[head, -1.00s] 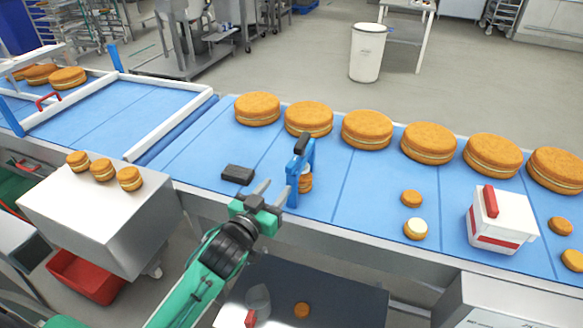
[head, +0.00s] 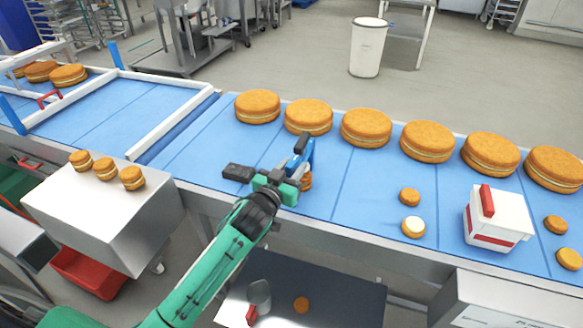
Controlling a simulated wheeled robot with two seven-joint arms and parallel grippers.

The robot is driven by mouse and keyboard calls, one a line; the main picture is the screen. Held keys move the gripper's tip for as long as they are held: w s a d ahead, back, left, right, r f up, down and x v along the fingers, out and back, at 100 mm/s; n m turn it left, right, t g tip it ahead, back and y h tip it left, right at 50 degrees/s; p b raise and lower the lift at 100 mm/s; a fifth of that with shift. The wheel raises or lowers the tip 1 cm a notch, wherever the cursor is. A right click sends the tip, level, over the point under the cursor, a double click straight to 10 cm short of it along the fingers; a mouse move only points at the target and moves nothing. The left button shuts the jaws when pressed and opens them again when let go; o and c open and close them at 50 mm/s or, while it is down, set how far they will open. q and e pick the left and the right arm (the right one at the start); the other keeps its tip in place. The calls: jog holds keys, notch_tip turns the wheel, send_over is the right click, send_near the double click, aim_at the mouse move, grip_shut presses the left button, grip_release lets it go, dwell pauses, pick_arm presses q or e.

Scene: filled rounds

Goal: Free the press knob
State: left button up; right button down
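The hand press is a small blue frame (head: 310,155) with a black knob (head: 301,143) on top, standing on the blue belt. A small filled round (head: 306,183) shows partly under it, half hidden by my gripper. My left gripper (head: 290,166), on a green arm, is at the press's near left side, just below the knob. Its grey fingers look apart, in front of the frame; I cannot tell whether they touch it. My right gripper is not in view.
Several large rounds line the belt's far edge. A white box with a red handle (head: 497,217) stands at right. Small rounds sit on a metal box (head: 110,215) at left.

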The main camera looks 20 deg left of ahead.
pick_arm(q)
jog(key=c, duration=0.6)
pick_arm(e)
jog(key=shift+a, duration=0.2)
pick_arm(q)
jog(key=shift+n+y, duration=0.4)
jog(key=shift+y, duration=0.3)
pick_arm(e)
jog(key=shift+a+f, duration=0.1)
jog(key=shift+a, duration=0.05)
pick_arm(q)
jog(key=shift+n+y, duration=0.5)
jog(key=shift+y, duration=0.2)
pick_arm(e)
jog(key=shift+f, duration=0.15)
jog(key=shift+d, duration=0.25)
pick_arm(q)
jog(key=o, duration=0.9)
jog(key=shift+c, duration=0.2)
